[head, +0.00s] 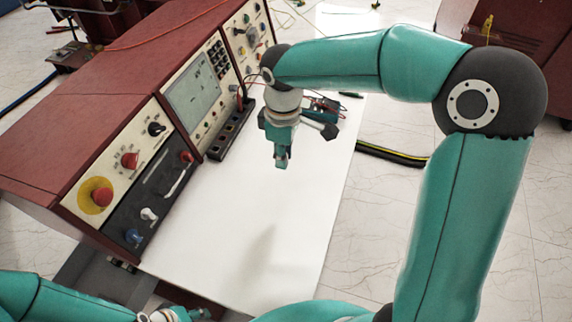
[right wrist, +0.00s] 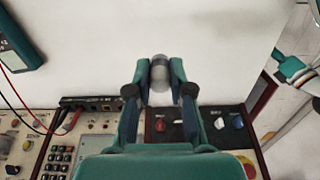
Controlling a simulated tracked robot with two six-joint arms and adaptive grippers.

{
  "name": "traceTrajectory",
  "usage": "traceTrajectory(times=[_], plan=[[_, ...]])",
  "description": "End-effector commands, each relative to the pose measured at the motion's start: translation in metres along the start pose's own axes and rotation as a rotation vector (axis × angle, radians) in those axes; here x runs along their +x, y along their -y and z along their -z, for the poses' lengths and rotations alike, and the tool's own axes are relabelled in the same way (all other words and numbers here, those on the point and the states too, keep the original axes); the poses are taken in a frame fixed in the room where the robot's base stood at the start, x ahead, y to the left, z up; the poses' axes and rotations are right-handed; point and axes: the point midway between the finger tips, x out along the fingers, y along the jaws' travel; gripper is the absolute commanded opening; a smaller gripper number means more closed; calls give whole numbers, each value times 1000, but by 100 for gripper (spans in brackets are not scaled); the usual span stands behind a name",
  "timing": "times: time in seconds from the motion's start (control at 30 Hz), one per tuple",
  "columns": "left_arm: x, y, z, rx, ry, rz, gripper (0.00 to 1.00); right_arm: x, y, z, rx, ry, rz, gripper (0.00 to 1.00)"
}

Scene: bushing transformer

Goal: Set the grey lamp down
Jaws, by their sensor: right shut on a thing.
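My right gripper (head: 282,158) hangs over the white table top in the head view, near the console's front. In the right wrist view my right gripper (right wrist: 160,72) is shut on the grey lamp (right wrist: 159,74), a small rounded grey thing between the two fingers. The lamp is hard to make out in the head view, hidden by the gripper. Whether the lamp touches the table cannot be told. My left gripper (head: 176,315) shows in part at the bottom edge of the head view; its fingers are not clear.
The dark red console (head: 85,125) with knobs, a screen and a red stop button (head: 102,197) stands along the left. A teal meter (head: 322,107) with leads lies at the table's far end. The white table top (head: 235,225) is clear in its near and middle parts.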

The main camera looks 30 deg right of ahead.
Motion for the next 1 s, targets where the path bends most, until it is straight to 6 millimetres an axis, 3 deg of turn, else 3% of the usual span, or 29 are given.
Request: traceTrajectory(times=[0.4, 0.53, 0.77, 1.0], plan=[[1, 0, 0, 0, 0, 0, 40, 109, -2, -5, 11, 6, 5, 0], [0, 0, 0, 0, 0, 0, 40, 130, -2, -5, 11, 4, 3, 0], [1, 0, 0, 0, 0, 0, 40, 145, -2, -4, 12, 2, 1, 0], [1, 0, 0, 0, 0, 0, 40, 177, -2, -5, 12, 4, 3, 0]])
